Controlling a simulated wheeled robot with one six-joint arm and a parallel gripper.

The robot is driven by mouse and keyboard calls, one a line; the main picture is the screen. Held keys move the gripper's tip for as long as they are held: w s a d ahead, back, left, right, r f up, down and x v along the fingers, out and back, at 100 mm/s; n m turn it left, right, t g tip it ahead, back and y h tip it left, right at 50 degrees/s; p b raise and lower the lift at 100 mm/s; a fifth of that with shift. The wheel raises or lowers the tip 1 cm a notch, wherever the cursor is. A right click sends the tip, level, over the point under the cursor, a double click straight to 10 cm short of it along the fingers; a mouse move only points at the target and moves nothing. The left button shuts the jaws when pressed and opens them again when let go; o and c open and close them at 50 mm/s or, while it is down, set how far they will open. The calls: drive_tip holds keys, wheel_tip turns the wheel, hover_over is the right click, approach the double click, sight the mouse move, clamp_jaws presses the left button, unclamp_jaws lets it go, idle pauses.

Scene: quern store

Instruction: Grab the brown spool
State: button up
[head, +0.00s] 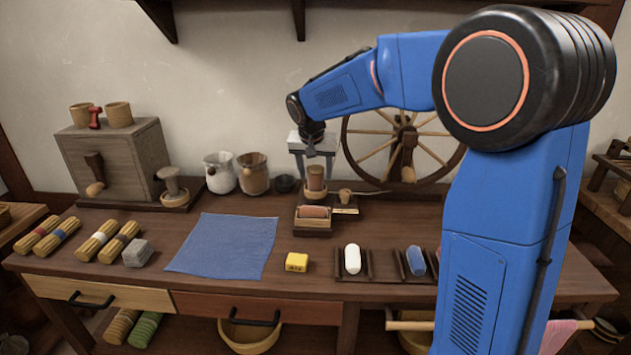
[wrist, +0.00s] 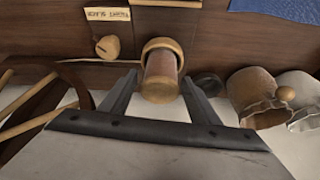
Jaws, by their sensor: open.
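A brown spool (head: 316,177) stands upright in a round wooden cup or base at the back of the bench. In the wrist view the brown spool (wrist: 161,68) lies between the two fingers, with a pale wooden ring around its far end. My gripper (head: 315,168) is over the spool, pointing down, with one finger on each side. In the wrist view my gripper (wrist: 159,78) is open, with a visible gap between each finger and the spool. The spool's lower end is partly hidden by the cup.
A reddish-brown roll (head: 314,212) lies in a wooden holder just in front. A small wooden knob (head: 345,196) stands close right, with a spoked wheel (head: 402,145) behind. Two jugs (head: 253,173) and a dark bowl (head: 286,183) are left. A blue cloth (head: 225,246) lies front left.

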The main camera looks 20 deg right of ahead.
drive_tip(key=shift+w+f, duration=0.1)
drive_tip(key=shift+f, duration=0.15)
drive_tip(key=c, duration=1)
drive_tip(key=shift+o, duration=0.2)
drive_tip(key=shift+r, duration=0.15)
